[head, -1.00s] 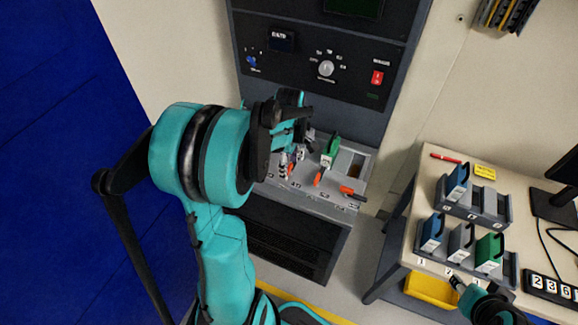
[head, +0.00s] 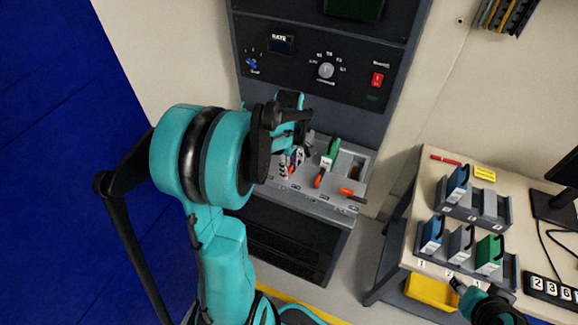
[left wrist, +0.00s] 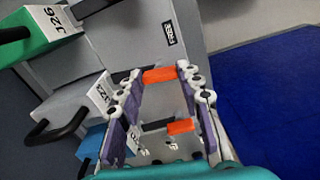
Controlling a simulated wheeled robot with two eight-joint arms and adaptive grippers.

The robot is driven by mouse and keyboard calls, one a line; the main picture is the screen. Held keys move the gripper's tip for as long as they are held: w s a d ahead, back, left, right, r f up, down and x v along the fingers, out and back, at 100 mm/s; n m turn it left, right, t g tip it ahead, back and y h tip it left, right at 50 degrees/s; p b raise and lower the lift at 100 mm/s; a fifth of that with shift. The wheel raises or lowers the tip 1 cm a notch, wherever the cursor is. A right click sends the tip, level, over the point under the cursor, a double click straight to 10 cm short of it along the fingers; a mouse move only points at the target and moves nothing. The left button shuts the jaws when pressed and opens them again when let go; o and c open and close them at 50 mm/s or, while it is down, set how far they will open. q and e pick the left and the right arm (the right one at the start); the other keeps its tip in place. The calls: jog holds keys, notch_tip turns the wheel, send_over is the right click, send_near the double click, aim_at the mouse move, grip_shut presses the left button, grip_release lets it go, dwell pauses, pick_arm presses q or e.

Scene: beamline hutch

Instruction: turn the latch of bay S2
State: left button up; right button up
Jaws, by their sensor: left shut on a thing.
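My left gripper (head: 292,161) reaches down onto the grey bay deck (head: 333,196) of the rack. In the left wrist view its fingertips (left wrist: 160,76) are shut on an orange latch handle (left wrist: 159,75). The bay labels are too small to read, so I cannot tell which bay this is. A second orange latch (left wrist: 181,127) with a black part lies nearer the wrist, between the finger links. In the head view other orange latches (head: 319,179) (head: 349,191) sit to the right. My right gripper (head: 457,285) is low at the table's front; its jaws are unclear.
A green module (head: 331,150) stands in the deck; it also shows in the left wrist view (left wrist: 38,32), beside grey (left wrist: 75,105) and blue (left wrist: 92,143) modules. An empty slot (head: 354,166) is at right. The table (head: 430,172) holds racks of modules; a yellow bin (head: 431,291) is below.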

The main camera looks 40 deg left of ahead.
pick_arm(q)
jog(key=m, duration=1.2)
jog(key=shift+m, duration=2)
jog(key=o, duration=1.2)
jog(key=shift+c, duration=0.2)
